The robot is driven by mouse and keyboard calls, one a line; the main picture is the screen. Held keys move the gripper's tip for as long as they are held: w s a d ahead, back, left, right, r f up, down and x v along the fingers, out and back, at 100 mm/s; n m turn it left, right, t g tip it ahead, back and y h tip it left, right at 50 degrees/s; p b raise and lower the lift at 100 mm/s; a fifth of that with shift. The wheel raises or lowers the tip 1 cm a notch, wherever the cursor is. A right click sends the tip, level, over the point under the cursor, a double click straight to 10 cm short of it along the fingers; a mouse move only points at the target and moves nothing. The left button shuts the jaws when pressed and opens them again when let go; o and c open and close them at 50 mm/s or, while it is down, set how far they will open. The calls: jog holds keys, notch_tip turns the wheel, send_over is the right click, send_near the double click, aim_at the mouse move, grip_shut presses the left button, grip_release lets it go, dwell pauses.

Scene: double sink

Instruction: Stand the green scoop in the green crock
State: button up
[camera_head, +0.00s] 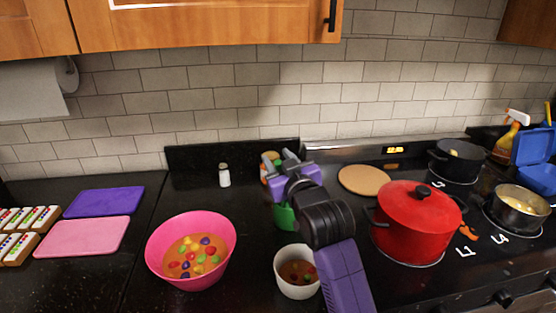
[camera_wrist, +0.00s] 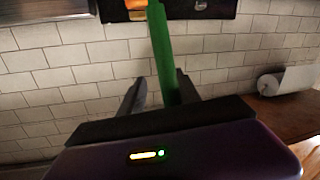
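My gripper (camera_head: 286,160) is stretched over the back of the counter. In the wrist view a long green bar, seemingly the handle of the green scoop (camera_wrist: 160,45), runs between my two fingers (camera_wrist: 160,80). It lies against the right finger, and a narrow gap appears beside the left one. I cannot tell whether the fingers press on it. In the head view a green rounded piece (camera_head: 284,218), apparently the green crock, shows just below my gripper, mostly hidden by my arm. The scoop's lower end is not clear.
A pink bowl (camera_head: 160,262) of colourful pieces and a white pot (camera_head: 292,289) stand in front. A red lidded pot (camera_head: 415,220) is right, beside a round board (camera_head: 364,180). A salt shaker (camera_head: 224,175) stands behind. Purple (camera_head: 103,201) and pink boards (camera_head: 82,237) lie left.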

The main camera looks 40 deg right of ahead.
jog(key=shift+s, duration=0.1)
jog(key=v, duration=0.7)
jog(key=shift+s+b, duration=0.25)
jog(key=shift+b, duration=0.2)
jog(key=shift+a, duration=0.2)
dwell(0.6)
